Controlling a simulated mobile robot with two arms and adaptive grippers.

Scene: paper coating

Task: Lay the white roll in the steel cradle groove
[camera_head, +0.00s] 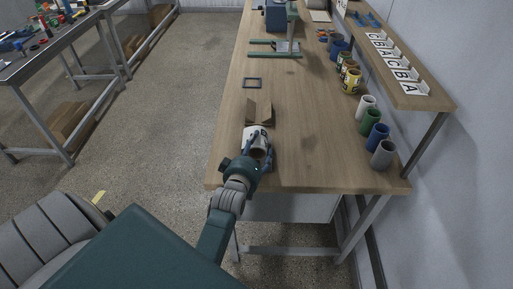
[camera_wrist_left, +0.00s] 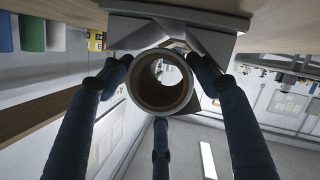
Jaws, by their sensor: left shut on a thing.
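The white roll (camera_head: 252,131) is at the near end of the wooden bench, with its hollow brown core end (camera_wrist_left: 158,108) facing my left wrist camera. My left gripper (camera_head: 258,148) is shut around it, with dark blue fingers on several sides of the roll in the left wrist view (camera_wrist_left: 160,85). The cradle (camera_head: 259,113) is the V-shaped piece just beyond the roll; its grey groove (camera_wrist_left: 215,42) shows behind the roll in the left wrist view. I cannot tell whether the roll touches the groove. My right gripper is out of view.
Several coloured rolls or cans (camera_head: 370,122) stand along the bench's right side, below a shelf (camera_head: 425,97) with lettered cards. A green-footed stand (camera_head: 275,48) is farther back. The bench middle (camera_head: 310,120) is clear.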

